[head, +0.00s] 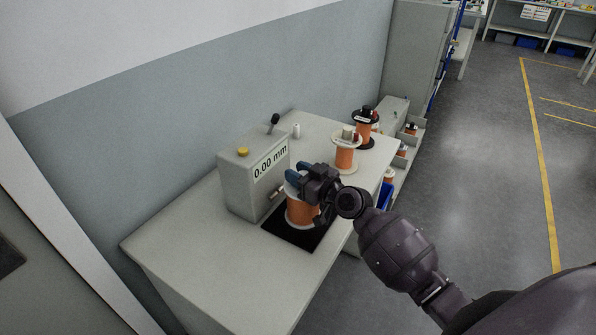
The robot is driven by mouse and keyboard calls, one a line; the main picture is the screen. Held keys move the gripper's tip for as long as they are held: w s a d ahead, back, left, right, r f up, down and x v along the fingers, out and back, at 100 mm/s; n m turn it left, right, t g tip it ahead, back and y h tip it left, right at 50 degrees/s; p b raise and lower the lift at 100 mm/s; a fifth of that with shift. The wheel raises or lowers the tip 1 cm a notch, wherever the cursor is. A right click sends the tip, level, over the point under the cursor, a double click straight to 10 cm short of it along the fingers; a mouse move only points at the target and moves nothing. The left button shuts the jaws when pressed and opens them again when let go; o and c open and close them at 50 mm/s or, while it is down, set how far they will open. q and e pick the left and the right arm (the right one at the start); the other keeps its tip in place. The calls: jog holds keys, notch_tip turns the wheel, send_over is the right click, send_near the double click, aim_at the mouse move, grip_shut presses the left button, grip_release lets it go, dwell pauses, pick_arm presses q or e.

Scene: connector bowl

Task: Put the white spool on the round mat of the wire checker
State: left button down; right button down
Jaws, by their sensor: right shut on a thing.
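The wire checker (240,185) is a grey box reading 0.00 mm, with a yellow button and a black lever on top. A black mat (282,233) lies in front of it; its visible outline looks square, and a round mat cannot be made out. My right gripper (296,180) is shut on a white spool (302,212) wound with copper wire. The spool is upright over the black mat, close to the checker's front. My gripper hides much of its top. I cannot tell whether its base touches the mat. My left gripper is out of view.
Another copper spool with white flanges (346,157) stands behind on the table (190,250), near a black-flanged spool (367,125). A small white cylinder (296,130) stands behind the checker. The table's near left is clear. Shelves with more spools are beyond its right edge.

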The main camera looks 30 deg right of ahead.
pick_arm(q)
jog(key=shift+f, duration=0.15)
pick_arm(e)
jog(key=c, duration=1.1)
grip_release()
jog(key=shift+f, duration=0.1)
jog(key=shift+c, duration=0.2)
jog(key=o, duration=0.4)
jog(key=shift+c, duration=0.2)
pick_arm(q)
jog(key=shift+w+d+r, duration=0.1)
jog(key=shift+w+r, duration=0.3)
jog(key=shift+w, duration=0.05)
